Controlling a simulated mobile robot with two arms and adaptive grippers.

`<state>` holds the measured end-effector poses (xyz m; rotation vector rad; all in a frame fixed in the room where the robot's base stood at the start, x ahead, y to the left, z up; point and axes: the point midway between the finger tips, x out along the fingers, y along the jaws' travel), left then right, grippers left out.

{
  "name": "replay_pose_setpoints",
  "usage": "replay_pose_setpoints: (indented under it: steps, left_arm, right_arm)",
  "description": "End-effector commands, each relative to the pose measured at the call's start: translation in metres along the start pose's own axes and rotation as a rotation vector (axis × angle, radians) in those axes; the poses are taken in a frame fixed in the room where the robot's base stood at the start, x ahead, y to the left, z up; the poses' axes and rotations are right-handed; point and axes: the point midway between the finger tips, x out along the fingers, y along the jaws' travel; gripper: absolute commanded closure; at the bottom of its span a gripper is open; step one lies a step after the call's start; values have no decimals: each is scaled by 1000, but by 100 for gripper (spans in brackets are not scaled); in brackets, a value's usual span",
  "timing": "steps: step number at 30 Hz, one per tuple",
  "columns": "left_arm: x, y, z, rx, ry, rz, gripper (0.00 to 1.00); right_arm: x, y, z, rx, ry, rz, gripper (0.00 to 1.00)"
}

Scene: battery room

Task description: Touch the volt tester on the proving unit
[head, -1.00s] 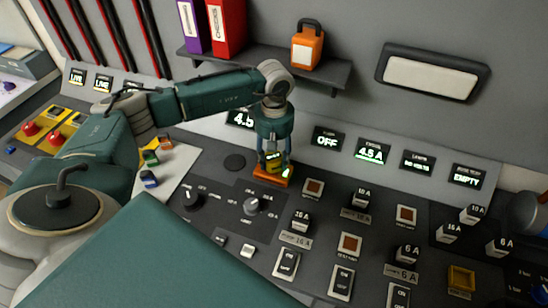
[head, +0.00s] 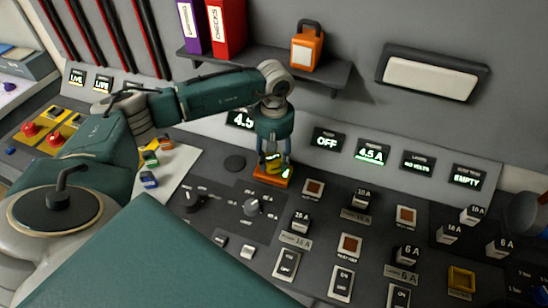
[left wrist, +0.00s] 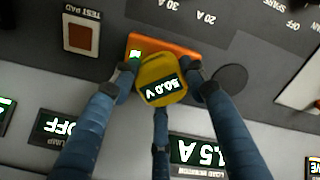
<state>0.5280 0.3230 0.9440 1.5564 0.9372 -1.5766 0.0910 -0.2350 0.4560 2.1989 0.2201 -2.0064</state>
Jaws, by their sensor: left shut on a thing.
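My left gripper (head: 273,160) is shut on the yellow volt tester (head: 272,166) and points down at the desk. In the left wrist view the tester (left wrist: 161,80) sits between the fingertips, its display lit and reading 50.0 V, upside down in the picture. The orange proving unit (head: 266,182) lies on the dark desk right under the tester. In the left wrist view the proving unit (left wrist: 180,47) shows behind the tester, with a lit green spot at its left. The tester's lower end is hidden, but it appears to meet the unit. My right gripper is not in view.
A row of displays (head: 372,151) stands behind. A shelf (head: 330,75) with binders and an orange padlock-shaped box (head: 307,47) is above my left forearm.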

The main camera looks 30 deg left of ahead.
Motion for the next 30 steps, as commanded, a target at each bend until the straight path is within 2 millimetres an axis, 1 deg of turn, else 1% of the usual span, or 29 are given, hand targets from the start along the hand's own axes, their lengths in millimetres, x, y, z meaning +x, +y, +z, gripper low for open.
replay_pose_setpoints:
  steps: [1, 3, 21, 25, 30]
  left_arm:
    - [-7, 1, -1, -1, 2, 3, 77]
    - [-13, 1, -1, -1, 2, 5, 77]
    - [-62, 1, -1, -2, 3, 6, 77]
    - [-68, 0, -1, -2, 3, 5, 77]
    - [-68, 1, -1, -2, 3, 5, 77]
  right_arm:
    - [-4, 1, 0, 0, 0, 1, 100]
    - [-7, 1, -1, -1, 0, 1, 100]
    - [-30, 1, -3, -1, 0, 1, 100]
    - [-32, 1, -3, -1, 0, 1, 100]
    - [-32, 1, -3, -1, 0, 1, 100]
